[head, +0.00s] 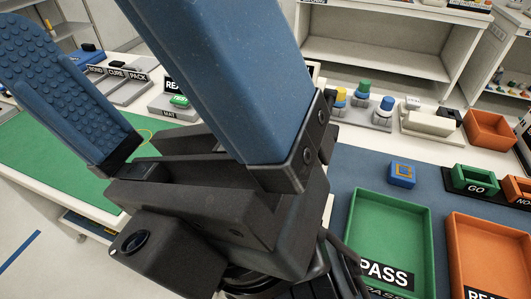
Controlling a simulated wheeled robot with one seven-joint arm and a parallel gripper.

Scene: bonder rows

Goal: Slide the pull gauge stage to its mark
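My gripper (120,55) fills the left and middle of the head view, close to the camera. Its two blue fingers stand wide apart, one showing a studded pad, and nothing is seen between them. The tip of the right finger is cut off by the top edge. I cannot tell for certain which thing is the pull gauge stage. A cream block on a white base (430,123) stands at the back right, but no label or mark on it can be read. My gripper hides much of the bench's middle.
A green mat (55,160) lies left.

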